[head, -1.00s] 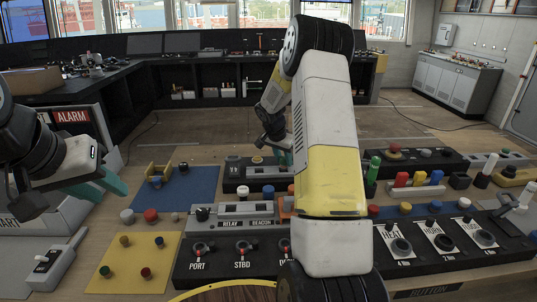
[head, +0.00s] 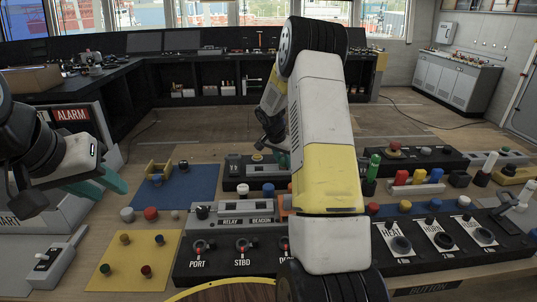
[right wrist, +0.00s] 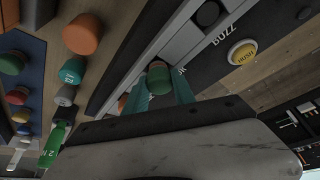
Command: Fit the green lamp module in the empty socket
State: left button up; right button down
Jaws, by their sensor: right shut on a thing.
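The green lamp module (right wrist: 158,77) is a short green cylinder. It sits between the teal fingertips of my right gripper (right wrist: 160,88), which is shut on it, right at a grey socket rail (right wrist: 181,42). I cannot tell whether its base is inside a socket or just above one. A dark round opening or cap (right wrist: 207,14) shows farther along the rail. In the head view my right arm hides most of this, with only a bit of the right gripper (head: 283,161) showing. My left gripper (head: 105,186) has its teal fingers apart, empty, at the left.
A blue mat (head: 200,182) and a yellow plate with knobs (head: 135,262) lie at left. Lever panels stand in front, and a black panel with a green handle (head: 374,166) stands at right.

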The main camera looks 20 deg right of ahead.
jog(key=shift+f, duration=0.25)
dwell(0.6)
jog(key=c, duration=1)
grip_release()
jog(key=shift+o, duration=0.2)
jog(key=v, duration=0.8)
